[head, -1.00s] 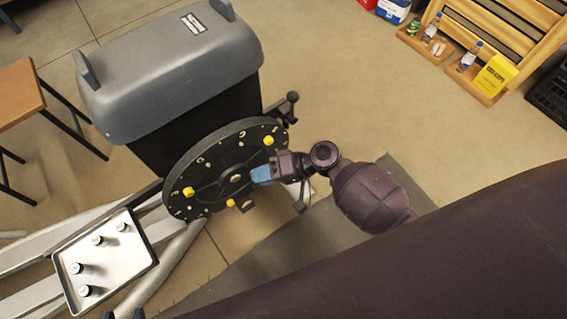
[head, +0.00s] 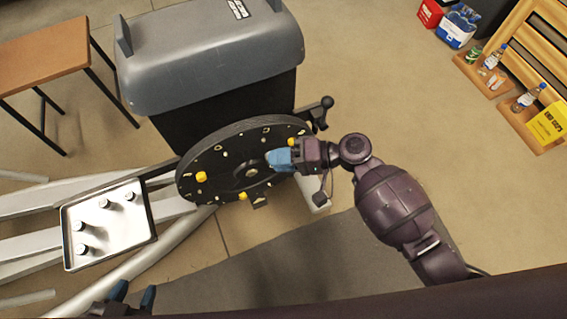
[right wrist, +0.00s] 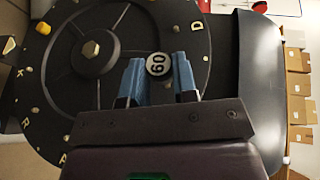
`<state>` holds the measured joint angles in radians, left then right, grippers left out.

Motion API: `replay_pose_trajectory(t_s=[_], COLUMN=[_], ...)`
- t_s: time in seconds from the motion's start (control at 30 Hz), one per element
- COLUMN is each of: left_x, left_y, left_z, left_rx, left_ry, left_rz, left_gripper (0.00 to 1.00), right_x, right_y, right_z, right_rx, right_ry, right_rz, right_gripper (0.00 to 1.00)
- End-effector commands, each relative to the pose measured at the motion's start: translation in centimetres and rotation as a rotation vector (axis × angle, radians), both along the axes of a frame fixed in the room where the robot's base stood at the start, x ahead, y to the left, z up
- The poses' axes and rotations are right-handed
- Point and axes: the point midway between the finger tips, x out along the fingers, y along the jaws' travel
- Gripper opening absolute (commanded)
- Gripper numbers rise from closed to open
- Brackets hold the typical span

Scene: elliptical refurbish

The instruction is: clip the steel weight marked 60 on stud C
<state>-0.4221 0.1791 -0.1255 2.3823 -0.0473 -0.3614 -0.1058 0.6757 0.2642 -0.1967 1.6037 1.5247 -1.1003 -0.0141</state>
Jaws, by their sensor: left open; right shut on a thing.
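The dark round wheel (head: 222,178) stands on the machine, with yellow studs and pale letters on its face. In the right wrist view a D shows on the wheel (right wrist: 130,25); I cannot make out which stud is C. My right gripper (head: 281,159) is at the right part of the wheel's face. In the right wrist view its blue fingers are shut on the weight marked 60 (right wrist: 159,64), with the number facing the camera. I cannot tell whether the weight touches the wheel. My left gripper (head: 132,292) is open and empty at the bottom left, below the tray.
A metal tray (head: 70,214) with several small weights sits left of the wheel. A grey machine housing (head: 210,60) rises behind the wheel. A crank handle (head: 325,104) sticks out at its right. A wooden table (head: 45,62) stands far left; floor at right is mostly clear.

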Motion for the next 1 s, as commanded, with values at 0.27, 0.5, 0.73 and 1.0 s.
replay_pose_trajectory(t_s=[0.27, 0.5, 0.73, 1.0], left_x=[-0.1, 0.0, 0.0, 0.0], left_y=[0.0, 0.0, 0.1, 0.1], left_z=[-0.2, -0.2, -0.2, -0.2], left_rx=[-0.006, -0.012, -0.012, -0.012], left_ry=[-0.007, -0.019, -0.021, -0.021], left_rz=[0.004, 0.006, 0.007, 0.007], left_gripper=[0.43, 0.43, 0.43, 0.43], right_x=[1.7, 2.7, 2.9, 2.9], right_y=[0.6, 0.9, 1.0, 1.0], right_z=[-0.1, 0.0, 0.0, 0.0], right_rx=[0.000, 0.000, 0.000, 0.000], right_ry=[0.001, 0.001, 0.000, 0.000], right_rz=[0.000, 0.000, 0.000, 0.000], right_gripper=[0.00, 0.00, 0.00, 0.00])
